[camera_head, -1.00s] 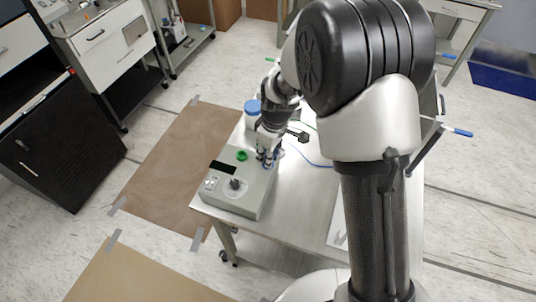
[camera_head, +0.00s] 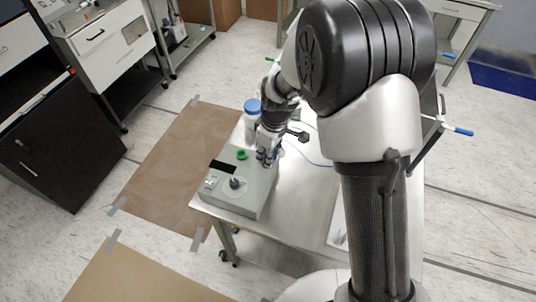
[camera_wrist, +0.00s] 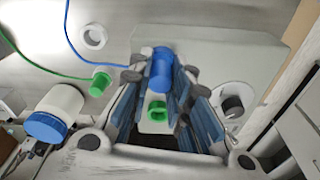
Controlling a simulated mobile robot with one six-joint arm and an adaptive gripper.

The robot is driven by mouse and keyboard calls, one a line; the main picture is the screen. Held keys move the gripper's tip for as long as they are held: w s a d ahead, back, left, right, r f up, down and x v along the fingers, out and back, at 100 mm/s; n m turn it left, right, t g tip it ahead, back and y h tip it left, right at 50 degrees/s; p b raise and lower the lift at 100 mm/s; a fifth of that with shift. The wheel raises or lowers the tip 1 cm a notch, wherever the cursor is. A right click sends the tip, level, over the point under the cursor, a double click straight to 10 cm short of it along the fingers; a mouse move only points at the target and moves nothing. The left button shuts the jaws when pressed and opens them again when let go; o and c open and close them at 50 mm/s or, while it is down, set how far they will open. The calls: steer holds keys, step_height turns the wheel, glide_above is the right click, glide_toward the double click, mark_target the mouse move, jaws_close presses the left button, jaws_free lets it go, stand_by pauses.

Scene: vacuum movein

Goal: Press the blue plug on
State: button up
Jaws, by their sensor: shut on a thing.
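The blue plug (camera_wrist: 162,68) is between the fingers of my gripper (camera_wrist: 161,80) in the wrist view, with a blue cable (camera_wrist: 90,62) running off from it. My gripper is shut on it. In the head view my gripper (camera_head: 266,158) points down at the back right part of the grey box (camera_head: 232,203), which also shows in the wrist view (camera_wrist: 245,62). The end of the plug and any socket under it are hidden, so I cannot tell how far in it sits. A green socket-like piece (camera_wrist: 157,112) shows beside the plug; in the head view a green piece (camera_head: 242,155) is on the box.
A green plug (camera_wrist: 99,83) with a green cable lies on the table near a white ring (camera_wrist: 95,37). A white jar with a blue lid (camera_head: 252,106) stands behind the box. A dark knob (camera_head: 235,183) sticks up from the box. The table (camera_head: 298,205) is clear at the front right.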

steer(key=shift+f, duration=0.15)
steer(key=o, duration=1)
steer(key=shift+c, duration=0.2)
steer(key=shift+o, duration=0.5)
steer(key=o, duration=0.4)
step_height(320, 180, up, 16)
steer(key=p, duration=1)
steer(key=shift+p, duration=0.4)
